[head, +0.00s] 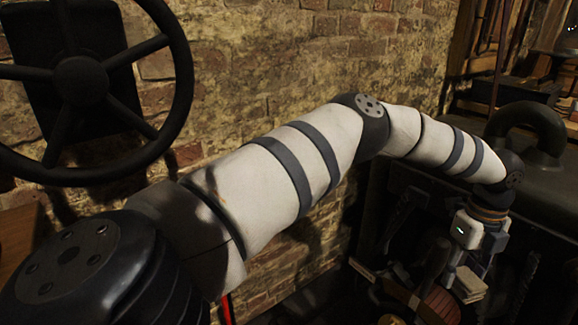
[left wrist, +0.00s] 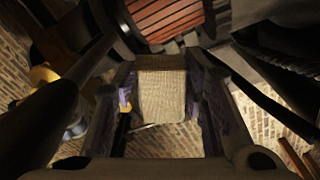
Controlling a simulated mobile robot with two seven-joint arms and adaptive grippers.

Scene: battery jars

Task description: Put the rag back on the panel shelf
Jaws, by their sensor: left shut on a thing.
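My left gripper (head: 460,281) is at the lower right of the head view, at the end of the outstretched white arm, pointing down. It is shut on the rag, a pale cream folded piece (head: 470,285). In the left wrist view the rag (left wrist: 162,96) is a beige woven block between the two fingers of the left gripper (left wrist: 160,80). I cannot make out which surface is the panel shelf in these frames. My right gripper is not in view.
A reddish slatted wooden drum (head: 440,305) is just below the left gripper, also at the top of the left wrist view (left wrist: 168,15). A large dark machine (head: 540,215) stands close at right. A black handwheel (head: 80,82) is at left, before the brick wall (head: 270,60).

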